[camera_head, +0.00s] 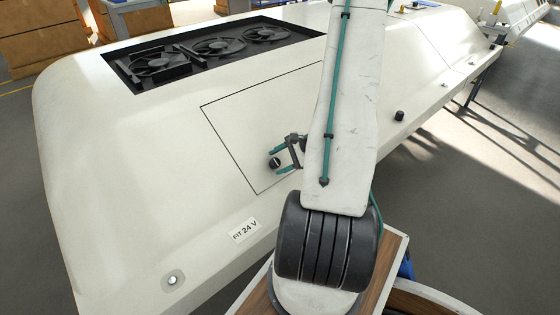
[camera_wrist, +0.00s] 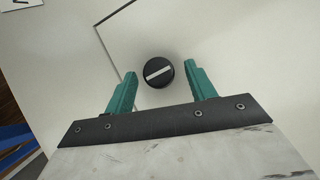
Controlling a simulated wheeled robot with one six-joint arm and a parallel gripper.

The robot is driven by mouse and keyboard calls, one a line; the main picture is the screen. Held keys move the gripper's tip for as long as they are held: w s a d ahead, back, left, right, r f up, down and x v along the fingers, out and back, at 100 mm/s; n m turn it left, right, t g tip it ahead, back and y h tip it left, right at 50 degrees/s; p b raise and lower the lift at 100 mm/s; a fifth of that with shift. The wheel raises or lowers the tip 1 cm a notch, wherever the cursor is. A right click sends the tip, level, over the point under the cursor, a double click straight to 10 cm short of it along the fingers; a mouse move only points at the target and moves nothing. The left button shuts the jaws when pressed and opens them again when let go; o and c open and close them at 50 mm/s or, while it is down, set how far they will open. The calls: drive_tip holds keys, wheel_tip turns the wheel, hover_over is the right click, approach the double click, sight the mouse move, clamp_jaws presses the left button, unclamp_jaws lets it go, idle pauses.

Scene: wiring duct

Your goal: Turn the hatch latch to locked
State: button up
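The hatch latch is a round black knob (camera_wrist: 158,72) with a white bar across it, seen ahead of my fingertips in the wrist view. The bar slants, its right end higher. In the head view the latch (camera_head: 274,163) sits near the lower edge of the hatch (camera_head: 250,120), a cream panel outlined by a thin dark seam. My gripper (camera_wrist: 160,82) has two green fingers, spread apart on either side of the latch with clear gaps. It is open and holds nothing. In the head view the gripper (camera_head: 281,160) is at the latch, partly hidden by my arm.
Several black fans (camera_head: 215,47) sit in a recess behind the hatch. A small black knob (camera_head: 399,116) stands to the right. The surface around the latch is bare.

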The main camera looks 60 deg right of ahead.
drive_tip(key=v, duration=0.7)
drive_tip(key=shift+s+r, duration=0.2)
drive_tip(key=shift+s, duration=0.1)
idle(0.5)
drive_tip(key=s+a+r+n+g+h, duration=0.2)
drive_tip(key=a+r+n, duration=0.9)
drive_tip(key=a, duration=0.6)
drive_tip(key=s+a+r+n+g+h, duration=0.2)
drive_tip(key=s+a+r+n+g, duration=0.2)
drive_tip(key=a+r+n, duration=0.7)
drive_tip(key=a+r+g, duration=0.1)
drive_tip(key=a+r, duration=0.4)
drive_tip(key=a, duration=0.1)
drive_tip(key=shift+r+g+h, duration=0.2)
drive_tip(key=shift+g+h, duration=0.1)
drive_tip(key=shift+h, duration=0.1)
